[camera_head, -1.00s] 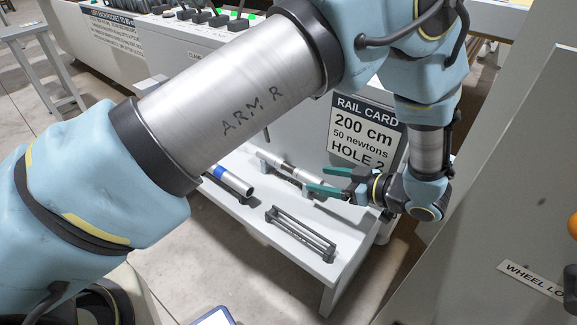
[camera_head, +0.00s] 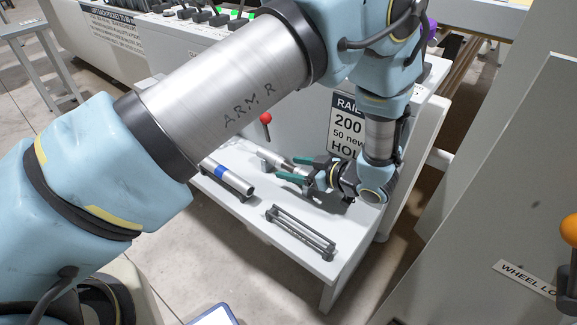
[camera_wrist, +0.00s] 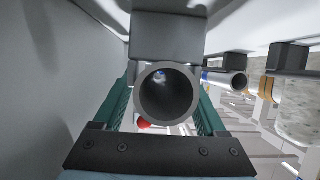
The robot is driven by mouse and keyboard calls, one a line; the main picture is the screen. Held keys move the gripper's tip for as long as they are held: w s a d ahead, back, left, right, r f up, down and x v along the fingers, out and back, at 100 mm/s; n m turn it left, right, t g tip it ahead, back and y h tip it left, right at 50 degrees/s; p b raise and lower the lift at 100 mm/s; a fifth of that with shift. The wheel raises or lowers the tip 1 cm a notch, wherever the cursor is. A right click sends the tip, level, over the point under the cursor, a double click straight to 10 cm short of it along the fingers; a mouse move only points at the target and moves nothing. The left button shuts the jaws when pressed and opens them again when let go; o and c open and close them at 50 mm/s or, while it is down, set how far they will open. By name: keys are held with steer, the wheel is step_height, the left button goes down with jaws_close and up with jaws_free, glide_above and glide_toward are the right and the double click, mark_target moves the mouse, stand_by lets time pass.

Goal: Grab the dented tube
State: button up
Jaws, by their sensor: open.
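A grey metal tube (camera_head: 274,158) lies in dark cradles at the back of the white shelf, partly behind my gripper. The wrist view shows its hollow round end (camera_wrist: 166,98) facing the camera. My gripper (camera_head: 297,168) is open, with teal fingers pointing left along this tube. In the wrist view the fingers stand on either side of the tube's end; I cannot tell whether they touch it. A second tube (camera_head: 229,176) with a blue band lies nearer the shelf's front left, and its end (camera_wrist: 234,82) shows at right. No dent is visible on either tube.
A dark slotted rack (camera_head: 300,232) stands empty on the front right of the shelf (camera_head: 262,227). A red-knobbed lever (camera_head: 266,119) rises behind the tubes. The sign panel (camera_head: 346,128) stands close behind my gripper. A grey panel (camera_head: 500,190) stands to the right.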

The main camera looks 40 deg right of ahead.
jaws_close()
stand_by(0.4)
steer(key=shift+r, duration=0.1)
